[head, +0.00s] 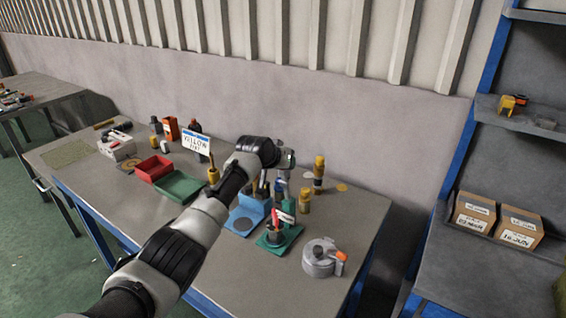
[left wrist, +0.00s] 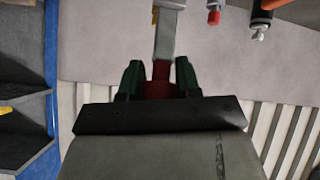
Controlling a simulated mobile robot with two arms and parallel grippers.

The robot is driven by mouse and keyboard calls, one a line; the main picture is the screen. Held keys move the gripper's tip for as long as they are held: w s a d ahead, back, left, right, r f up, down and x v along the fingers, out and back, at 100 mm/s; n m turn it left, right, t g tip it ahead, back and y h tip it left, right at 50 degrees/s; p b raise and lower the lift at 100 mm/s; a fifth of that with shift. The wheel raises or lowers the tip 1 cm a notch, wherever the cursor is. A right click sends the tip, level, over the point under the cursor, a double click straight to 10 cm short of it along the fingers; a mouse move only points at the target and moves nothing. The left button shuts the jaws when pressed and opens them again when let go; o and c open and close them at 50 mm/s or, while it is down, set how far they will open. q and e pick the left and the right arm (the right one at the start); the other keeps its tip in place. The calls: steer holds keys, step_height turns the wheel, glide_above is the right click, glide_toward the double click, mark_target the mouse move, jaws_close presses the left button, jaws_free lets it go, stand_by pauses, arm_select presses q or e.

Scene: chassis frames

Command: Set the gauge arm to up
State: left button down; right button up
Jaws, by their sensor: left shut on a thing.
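My left gripper (head: 285,161) reaches over the right half of the workbench. In the left wrist view its two green fingers (left wrist: 159,78) are shut on a red part (left wrist: 161,70), from which a grey bar (left wrist: 165,35) runs toward the picture's top. In the head view a device on a green base (head: 279,240) stands below the gripper, with a red piece (head: 276,216) and a white tag. I cannot tell for certain which part is the gauge arm, or its exact tilt, as my arm and gripper cover much there. My right gripper is not in view.
A grey round device with an orange tip (head: 323,258) stands right of the green base. A shelf with boxes (head: 475,213) stands at right.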

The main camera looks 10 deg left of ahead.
arm_select(q)
steer(key=shift+s+d+f, duration=0.15)
steer(key=shift+d+f, duration=0.05)
steer(key=shift+f, duration=0.25)
stand_by(0.3)
steer(key=c, duration=1.1)
jaws_free()
steer(key=shift+o, duration=1.4)
steer(key=shift+w+d, duration=0.15)
steer(key=shift+w, duration=0.25)
steer(key=shift+s+a+r, duration=0.3)
steer(key=shift+s+r, duration=0.05)
steer(key=shift+r, duration=0.05)
steer(key=b+v, duration=0.2)
steer(key=v, duration=0.7)
steer(key=shift+s+r, duration=0.2)
steer(key=shift+s, duration=0.1)
